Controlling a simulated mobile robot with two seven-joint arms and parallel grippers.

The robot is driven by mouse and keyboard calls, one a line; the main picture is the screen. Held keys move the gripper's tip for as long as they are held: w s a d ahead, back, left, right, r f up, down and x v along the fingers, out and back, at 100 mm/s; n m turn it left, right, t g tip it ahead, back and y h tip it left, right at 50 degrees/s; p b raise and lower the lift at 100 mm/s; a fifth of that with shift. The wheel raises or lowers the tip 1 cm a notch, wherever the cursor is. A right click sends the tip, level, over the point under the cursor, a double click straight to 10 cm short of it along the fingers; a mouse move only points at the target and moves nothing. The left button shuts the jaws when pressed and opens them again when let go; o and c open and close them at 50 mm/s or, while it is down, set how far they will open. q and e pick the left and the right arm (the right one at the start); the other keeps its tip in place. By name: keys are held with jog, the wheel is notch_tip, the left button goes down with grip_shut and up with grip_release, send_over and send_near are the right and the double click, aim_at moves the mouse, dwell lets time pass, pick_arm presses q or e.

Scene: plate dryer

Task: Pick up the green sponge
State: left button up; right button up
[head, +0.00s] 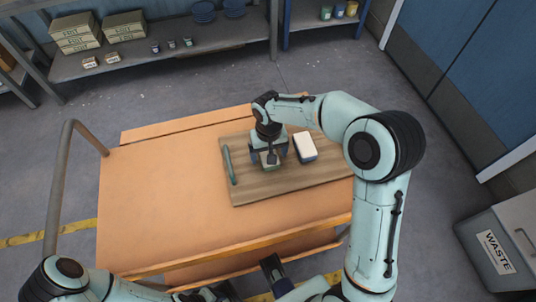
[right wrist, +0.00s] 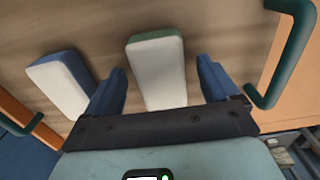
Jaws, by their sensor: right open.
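The green sponge (right wrist: 157,72) has a pale top face and a thin green edge. It lies on the wooden board (head: 240,192). In the head view the green sponge (head: 270,159) is partly hidden by my right gripper (head: 268,153). In the right wrist view my right gripper (right wrist: 160,86) is open, with one finger on each side of the sponge and a visible gap at both sides. My left gripper (head: 276,272) is low at the front, beyond the table edge; its jaw opening is unclear.
A blue sponge (head: 306,148) with a pale top lies close beside, outside the fingers; it also shows in the right wrist view (right wrist: 60,84). The board has a green handle (head: 229,164). The orange tabletop (head: 150,205) is clear on the left. A waste bin (head: 495,252) stands right.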

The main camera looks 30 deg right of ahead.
jog(key=shift+c, duration=0.3)
jog(key=c, duration=1.1)
jog(key=shift+r, duration=0.1)
